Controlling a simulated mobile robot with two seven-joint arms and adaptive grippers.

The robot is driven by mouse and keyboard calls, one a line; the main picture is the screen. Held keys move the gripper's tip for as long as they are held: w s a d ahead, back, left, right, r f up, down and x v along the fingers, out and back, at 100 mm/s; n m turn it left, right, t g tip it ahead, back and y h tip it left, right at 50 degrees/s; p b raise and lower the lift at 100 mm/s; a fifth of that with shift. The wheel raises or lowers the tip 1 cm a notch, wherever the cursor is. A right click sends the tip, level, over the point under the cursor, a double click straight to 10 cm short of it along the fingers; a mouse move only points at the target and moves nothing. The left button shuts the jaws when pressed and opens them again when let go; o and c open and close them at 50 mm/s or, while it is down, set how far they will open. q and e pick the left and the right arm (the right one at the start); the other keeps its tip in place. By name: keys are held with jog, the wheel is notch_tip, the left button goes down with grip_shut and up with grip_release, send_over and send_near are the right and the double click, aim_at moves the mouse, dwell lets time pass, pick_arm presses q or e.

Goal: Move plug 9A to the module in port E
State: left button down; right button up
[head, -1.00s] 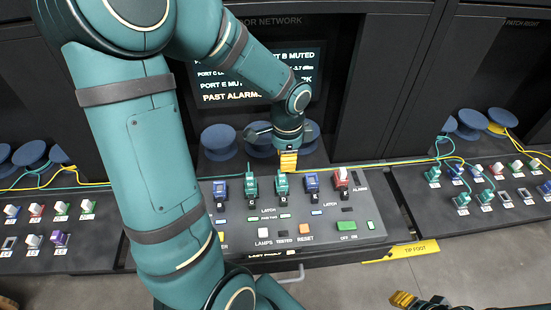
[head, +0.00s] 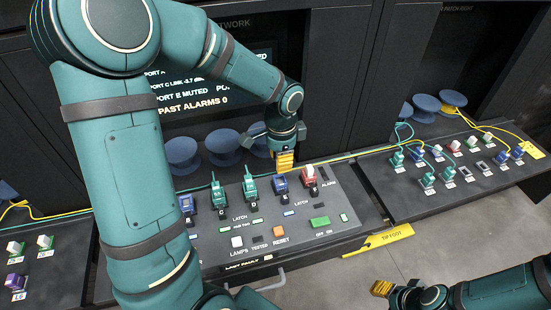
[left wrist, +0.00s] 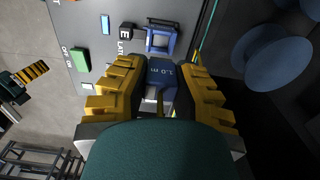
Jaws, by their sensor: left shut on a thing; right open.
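My left gripper (head: 284,160) is behind and just above the blue module (head: 281,184), fourth in the centre panel's row. In the left wrist view its yellow fingers (left wrist: 158,88) are shut on a blue piece (left wrist: 160,72) marked "1.0 m"; no 9A label is readable. Just beyond it is a blue square-framed module (left wrist: 162,41) beside the letter E. The held piece looks close to this module; I cannot tell if they touch. My right gripper (head: 383,288) is open at the lower right, away from the panels; it also shows in the left wrist view (left wrist: 28,80).
The row also holds green modules (head: 218,195) and a red module (head: 309,176). A green switch (head: 320,222) and an orange reset button (head: 278,231) sit in front. Blue spools (head: 183,152) stand behind. Yellow and teal cables run to the right panel (head: 440,208).

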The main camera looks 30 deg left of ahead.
aim_at(280, 181)
pick_arm(q)
notch_tip(280, 181, down, 4)
jog(key=shift+r+b, duration=0.25)
jog(key=shift+b, duration=0.8)
jog(key=shift+f+b, duration=0.55)
jog(key=shift+f, duration=0.2)
jog(key=shift+f+b, duration=0.35)
jog(key=shift+f, duration=0.2)
dwell(0.4)
jog(key=c, duration=0.8)
grip_release()
jog(key=shift+c, duration=0.2)
jog(key=shift+r, duration=0.1)
notch_tip(280, 181, up, 12)
